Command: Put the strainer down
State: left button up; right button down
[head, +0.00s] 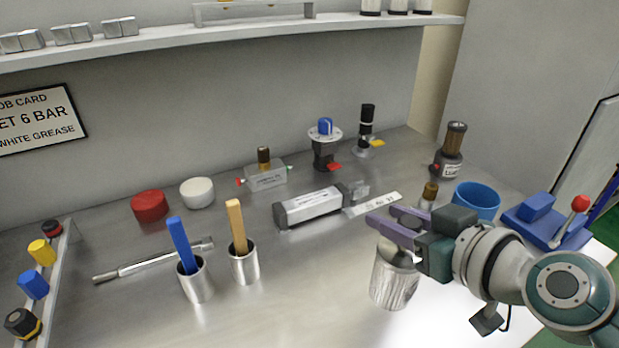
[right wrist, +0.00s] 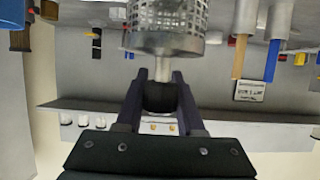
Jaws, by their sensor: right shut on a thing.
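The strainer (head: 393,280) is a shiny metal cylinder at the right front of the bench in the head view. In the right wrist view the strainer (right wrist: 165,22) shows as a perforated can with a pale stem and a dark knob. My right gripper (head: 388,224) is above the strainer and shut on its knob; its fingers (right wrist: 162,88) flank the knob in the wrist view. The strainer hangs roughly upright below the fingers. I cannot tell whether its base touches the bench. My left gripper is not in view.
A blue cup (head: 476,200) and a blue block with a red-knobbed lever (head: 550,225) stand to the right. A grey cylinder unit (head: 310,207) lies left of the strainer. Metal cups with a blue handle (head: 181,245) and wooden handle (head: 237,225) stand further left. The bench between is clear.

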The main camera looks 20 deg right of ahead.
aim_at(388, 243)
jog(key=shift+f+b, duration=1.35)
jog(key=shift+f, duration=0.8)
jog(key=shift+f, duration=0.15)
jog(key=c, duration=0.5)
grip_release()
